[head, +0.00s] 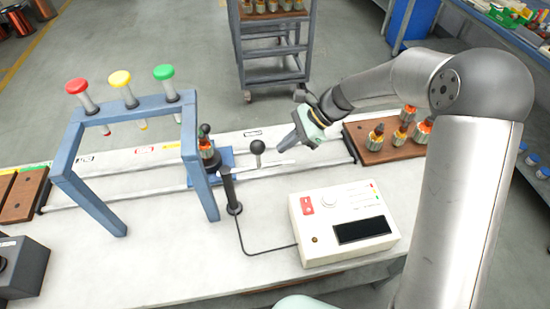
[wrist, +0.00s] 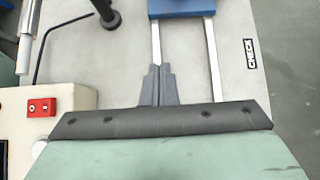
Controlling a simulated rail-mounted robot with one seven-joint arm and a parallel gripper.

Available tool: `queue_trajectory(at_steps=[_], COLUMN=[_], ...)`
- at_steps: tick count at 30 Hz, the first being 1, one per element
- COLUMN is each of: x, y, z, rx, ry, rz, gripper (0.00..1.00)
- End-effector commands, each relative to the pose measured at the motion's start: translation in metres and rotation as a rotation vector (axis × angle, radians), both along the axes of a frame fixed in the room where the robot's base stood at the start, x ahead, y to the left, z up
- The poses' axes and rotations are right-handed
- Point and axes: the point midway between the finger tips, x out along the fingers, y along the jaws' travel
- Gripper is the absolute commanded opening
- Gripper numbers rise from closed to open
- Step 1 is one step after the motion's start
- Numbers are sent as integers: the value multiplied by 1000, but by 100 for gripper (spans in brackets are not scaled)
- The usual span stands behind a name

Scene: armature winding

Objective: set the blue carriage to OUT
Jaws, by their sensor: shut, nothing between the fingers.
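The blue carriage (head: 228,154) sits on two rails under the right leg of a blue gantry, carrying an armature (head: 207,148) with a copper-orange winding. Its edge shows at the top of the wrist view (wrist: 185,8). My gripper (head: 284,145) is shut and empty, above the rails to the right of the carriage and apart from it. Its closed fingertips also show in the wrist view (wrist: 158,72). A black ball knob (head: 257,147) on a pale stem stands between the carriage and my gripper. What the stem is fixed to is unclear.
The blue gantry (head: 130,108) holds red, yellow and green plungers over the rails. A black post (head: 230,190) and a control box (head: 343,222) stand in front. A wooden tray (head: 375,152) with armatures lies right. A CHECK label (wrist: 250,53) lies beside the rails; other labels are unreadable.

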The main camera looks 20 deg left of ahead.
Motion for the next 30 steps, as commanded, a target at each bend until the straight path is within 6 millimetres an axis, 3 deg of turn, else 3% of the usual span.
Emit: queue_trajectory(at_steps=[5,17,24,30], x=[-9,-41,-57,-61], y=[10,59,86,92], z=[-12,-70,-69,-70], rx=[-4,-4,-3,-3], ry=[13,12,9,8], rz=[-9,-6,-6,-6], gripper=[0,0,0,0])
